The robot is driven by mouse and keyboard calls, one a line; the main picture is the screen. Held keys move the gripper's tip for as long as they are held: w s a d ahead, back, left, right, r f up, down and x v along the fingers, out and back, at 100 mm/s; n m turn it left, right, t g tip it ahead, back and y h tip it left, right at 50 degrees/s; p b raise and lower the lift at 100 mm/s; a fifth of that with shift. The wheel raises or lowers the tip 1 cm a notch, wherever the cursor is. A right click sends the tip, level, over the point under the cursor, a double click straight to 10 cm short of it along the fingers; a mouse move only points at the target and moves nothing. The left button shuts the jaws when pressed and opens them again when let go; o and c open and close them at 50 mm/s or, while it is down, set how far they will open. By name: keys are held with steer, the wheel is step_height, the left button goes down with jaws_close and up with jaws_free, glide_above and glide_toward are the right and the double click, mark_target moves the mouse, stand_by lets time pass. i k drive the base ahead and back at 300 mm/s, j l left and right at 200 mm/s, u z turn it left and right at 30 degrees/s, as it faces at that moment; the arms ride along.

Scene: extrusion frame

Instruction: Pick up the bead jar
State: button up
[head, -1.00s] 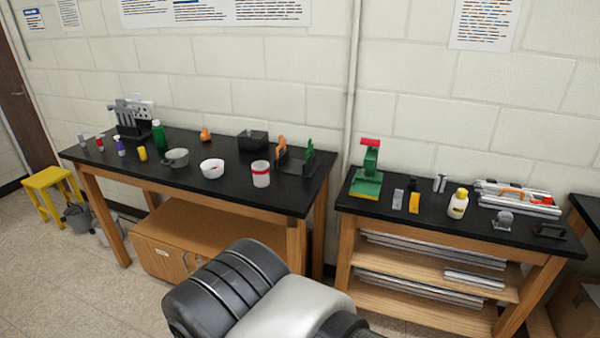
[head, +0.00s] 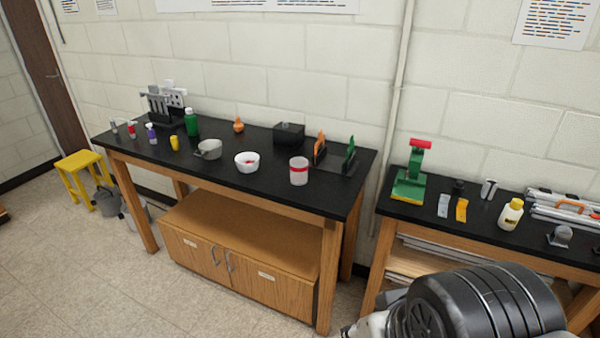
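A clear or whitish jar with a red band (head: 299,171), which looks like the bead jar, stands upright near the front right of the left black-topped bench (head: 262,193). Whether it holds beads is too small to tell. A white bowl (head: 247,162) with something red in it stands just left of the jar. My arm shows at the lower right, in front of the right bench and well apart from the jar. The fingers of my gripper do not show.
An orange and a green upright piece (head: 349,154) stand close behind and right of the jar. A grey pot (head: 209,149), a yellow cylinder (head: 174,143) and a black box (head: 289,133) share the bench. A green press (head: 411,180) stands on the right bench.

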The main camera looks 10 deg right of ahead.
mark_target(299, 171)
steer(key=i+l, duration=0.1)
steer(key=i, duration=0.5)
steer(key=i+u, duration=0.1)
steer(key=i, duration=0.5)
steer(key=l, duration=0.1)
